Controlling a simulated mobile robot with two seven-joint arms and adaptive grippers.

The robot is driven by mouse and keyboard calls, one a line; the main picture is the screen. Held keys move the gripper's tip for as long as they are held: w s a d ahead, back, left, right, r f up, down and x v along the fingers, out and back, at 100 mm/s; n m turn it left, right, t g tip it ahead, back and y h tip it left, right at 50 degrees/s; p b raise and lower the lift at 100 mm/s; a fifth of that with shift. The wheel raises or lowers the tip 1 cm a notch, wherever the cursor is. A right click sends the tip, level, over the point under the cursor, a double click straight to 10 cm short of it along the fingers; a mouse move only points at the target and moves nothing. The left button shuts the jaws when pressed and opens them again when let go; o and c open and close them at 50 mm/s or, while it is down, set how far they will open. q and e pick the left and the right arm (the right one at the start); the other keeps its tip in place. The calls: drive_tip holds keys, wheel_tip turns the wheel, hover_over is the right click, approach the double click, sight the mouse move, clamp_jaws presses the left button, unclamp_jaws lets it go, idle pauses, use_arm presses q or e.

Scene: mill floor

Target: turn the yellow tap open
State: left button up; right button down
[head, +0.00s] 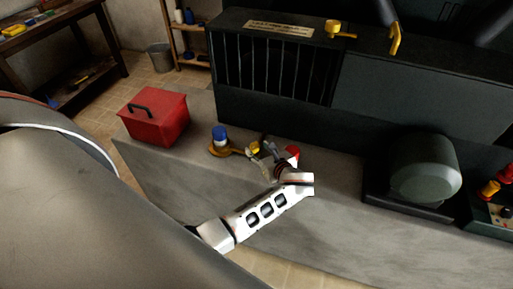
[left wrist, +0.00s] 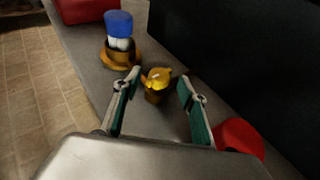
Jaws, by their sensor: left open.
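The yellow tap (head: 255,147) sits low on the grey ledge (head: 330,195), between a blue-topped tap (head: 220,134) and a red one (head: 293,151). In the left wrist view the yellow tap (left wrist: 157,77) has a yellow top on a brownish stem. My left gripper (head: 262,149) is open at the yellow tap and partly hides it in the head view. In the left wrist view the tap shows between the fingertips (left wrist: 159,82), nearer the left one. I cannot tell whether either finger touches it. My right gripper is in neither view.
The blue-topped tap (left wrist: 119,28) stands close beyond the left finger; the red part (left wrist: 240,137) is close by the right finger. A red toolbox (head: 157,118) stands on the ledge at left. The dark machine (head: 275,65) rises behind; a rounded motor (head: 425,168) is at right.

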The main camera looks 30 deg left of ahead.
use_arm(q)
drive_tip(key=v, duration=0.5)
drive_tip(key=shift+d, duration=0.1)
idle(0.3)
drive_tip(key=s+a+f+n+g+h, duration=0.1)
drive_tip(key=s+a+f+n+h, duration=0.15)
drive_tip(key=s+n, duration=0.35)
drive_tip(key=s+a+f+n+h, duration=0.1)
drive_tip(key=s+a+n, duration=0.2)
drive_tip(key=s, duration=0.4)
drive_tip(key=s+r+n+t+h, duration=0.1)
drive_tip(key=s+r+n+h, duration=0.2)
drive_tip(key=s+r+n, duration=0.5)
drive_tip(key=d+f+n+t+h, duration=0.3)
drive_tip(key=d+f+h, duration=0.4)
drive_tip(key=d+f, duration=0.6)
drive_tip(key=shift+s+d+f, duration=0.35)
drive_tip(key=shift+f, duration=1.55)
